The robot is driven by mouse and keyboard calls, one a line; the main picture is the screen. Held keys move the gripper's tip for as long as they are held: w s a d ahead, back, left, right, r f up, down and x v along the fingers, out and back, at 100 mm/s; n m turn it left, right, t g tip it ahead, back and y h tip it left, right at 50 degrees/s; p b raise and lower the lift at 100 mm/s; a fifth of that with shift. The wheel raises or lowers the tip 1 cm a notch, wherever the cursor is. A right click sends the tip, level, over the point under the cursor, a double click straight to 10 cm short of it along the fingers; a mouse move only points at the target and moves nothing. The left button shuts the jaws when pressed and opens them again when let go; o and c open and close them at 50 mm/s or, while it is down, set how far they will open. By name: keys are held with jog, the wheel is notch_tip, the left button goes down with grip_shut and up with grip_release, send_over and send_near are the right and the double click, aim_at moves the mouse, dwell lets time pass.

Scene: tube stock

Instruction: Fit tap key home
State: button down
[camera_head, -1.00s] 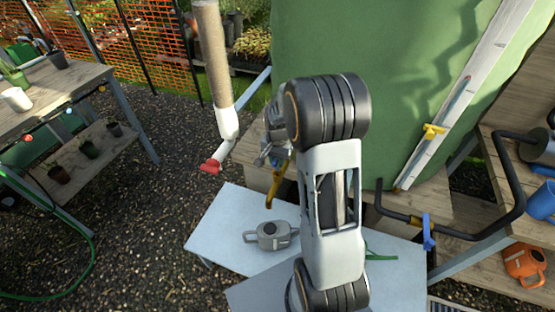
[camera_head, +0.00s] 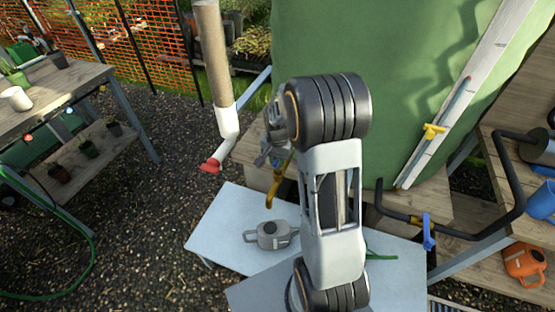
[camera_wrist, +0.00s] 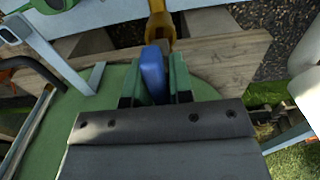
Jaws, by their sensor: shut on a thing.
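In the wrist view, the green-padded fingers of my gripper (camera_wrist: 154,88) are shut on a blue key (camera_wrist: 152,66). A brass-yellow tap (camera_wrist: 158,22) lies just beyond the key's far end. I cannot tell whether the key is seated on it or only lined up near it. In the head view, my gripper (camera_head: 273,152) is left of my arm, in front of the green tank (camera_head: 400,70). The yellow tap (camera_head: 274,192) hangs just below it. The blue key is not clear there.
A grey watering can (camera_head: 272,235) stands on a pale table (camera_head: 220,225) below the gripper. A white pipe with a red tap (camera_head: 210,165) is close on the left.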

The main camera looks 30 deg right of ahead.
aim_at(277, 171)
jog(key=shift+f+b, duration=1.25)
jog(key=shift+f, duration=0.5)
dwell(1.3)
dwell(0.6)
jog(key=c, duration=0.9)
grip_release()
notch_tip(277, 171, up, 14)
jog(key=shift+f+p, duration=0.1)
jog(key=shift+p, duration=0.3)
